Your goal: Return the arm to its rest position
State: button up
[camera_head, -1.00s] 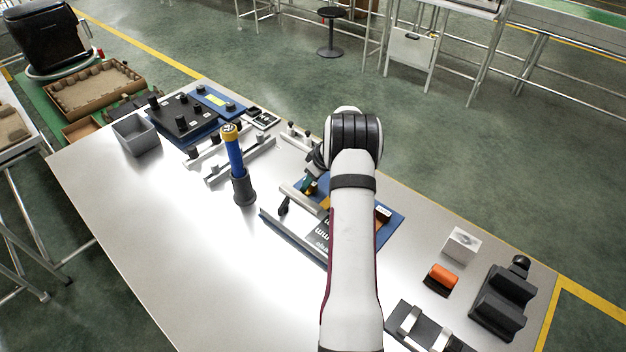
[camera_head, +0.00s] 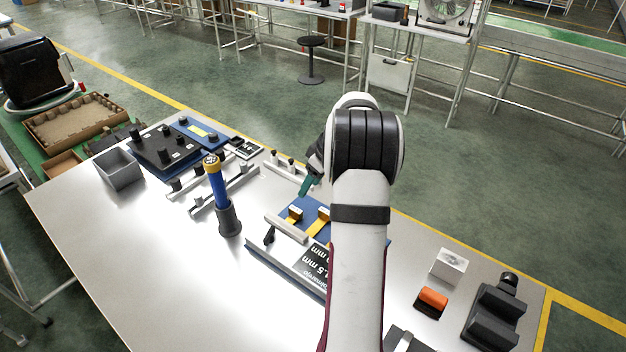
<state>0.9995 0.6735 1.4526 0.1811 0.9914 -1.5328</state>
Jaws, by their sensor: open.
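My white arm rises from the bottom of the view over the table, its black-ringed joint hiding part of what lies behind. My gripper (camera_head: 308,185) shows only in part to the left of that joint, its greenish fingertip above the far edge of a blue board. It appears empty and apart from the things below. The blue board (camera_head: 318,208) lies on the table (camera_head: 130,245) with yellow pieces, a pale bar and a dark label plate with white lettering. My arm hides its right part.
A blue and yellow tool stands upright in a dark holder (camera_head: 229,220). At left are a grey bin (camera_head: 120,170) and a dark fixture with knobs (camera_head: 160,148). At right are a white block (camera_head: 449,264), an orange-topped block (camera_head: 431,302) and a black stand (camera_head: 492,315). The front-left tabletop is clear.

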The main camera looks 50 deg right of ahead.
jog(key=shift+v, duration=0.85)
jog(key=a+r+m+g+y, duration=0.1)
jog(key=a+r, duration=0.3)
jog(key=a, duration=0.9)
jog(key=a+r+m+g+y, duration=0.1)
jog(key=a+r, duration=0.3)
jog(key=a, duration=0.8)
jog(key=s+a+f+m+g, duration=0.2)
jog(key=s+a+m, duration=0.1)
jog(key=s+a, duration=1.4)
jog(key=s, duration=0.3)
jog(key=shift+a+f+m+g, duration=0.2)
jog(key=shift+m+g, duration=0.1)
